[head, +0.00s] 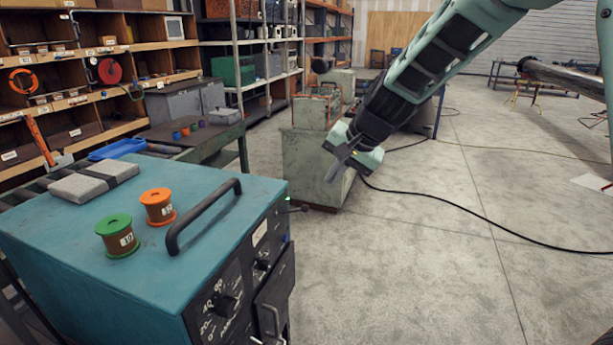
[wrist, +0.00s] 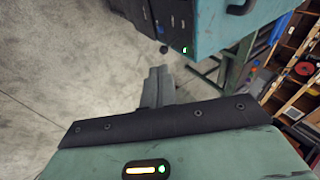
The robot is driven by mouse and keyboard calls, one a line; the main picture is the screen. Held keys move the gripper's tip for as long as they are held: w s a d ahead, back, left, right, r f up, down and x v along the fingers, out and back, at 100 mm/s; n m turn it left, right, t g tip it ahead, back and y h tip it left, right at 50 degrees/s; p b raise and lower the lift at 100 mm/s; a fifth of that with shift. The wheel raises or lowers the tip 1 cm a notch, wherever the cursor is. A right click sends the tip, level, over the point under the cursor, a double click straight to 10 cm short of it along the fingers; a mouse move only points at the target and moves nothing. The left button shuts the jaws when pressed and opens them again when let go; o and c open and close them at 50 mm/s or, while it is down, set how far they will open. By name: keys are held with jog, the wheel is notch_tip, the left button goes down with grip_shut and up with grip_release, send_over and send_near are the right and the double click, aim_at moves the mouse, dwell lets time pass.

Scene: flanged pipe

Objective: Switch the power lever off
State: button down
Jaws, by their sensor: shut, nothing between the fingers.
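A teal welding-type machine (head: 120,225) with a black front panel stands at the lower left of the head view. A short dark lever with a round knob (head: 303,209) sticks out from the far end of that panel, beside a small green light. In the wrist view the knob (wrist: 164,49) shows near the green light (wrist: 185,49) at the machine's corner. Which way the lever is set is hard to tell. My gripper (head: 336,170) is shut and empty, in the air beyond and right of the lever. Its closed fingers (wrist: 158,82) point towards the machine, apart from the knob.
An orange spool (head: 158,206), a green spool (head: 117,236), grey blocks (head: 92,180) and a black handle (head: 205,215) are on the machine's top. A grey-green cabinet (head: 310,165) stands behind my gripper. A black cable (head: 470,215) crosses the otherwise open floor at right.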

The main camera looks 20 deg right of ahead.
aim_at(307, 206)
jog(key=shift+w+d+r+m, duration=0.2)
jog(key=shift+w+d, duration=0.15)
jog(key=shift+w, duration=0.15)
jog(key=shift+w+d+r+m, duration=0.1)
jog(key=shift+w+d+r, duration=0.1)
jog(key=shift+w+d, duration=0.25)
jog(key=shift+a, duration=0.1)
jog(key=p+x, duration=0.3)
jog(key=x, duration=1.1)
jog(key=shift+w, duration=0.2)
jog(key=shift+f+b, duration=0.15)
jog(key=shift+b, duration=0.3)
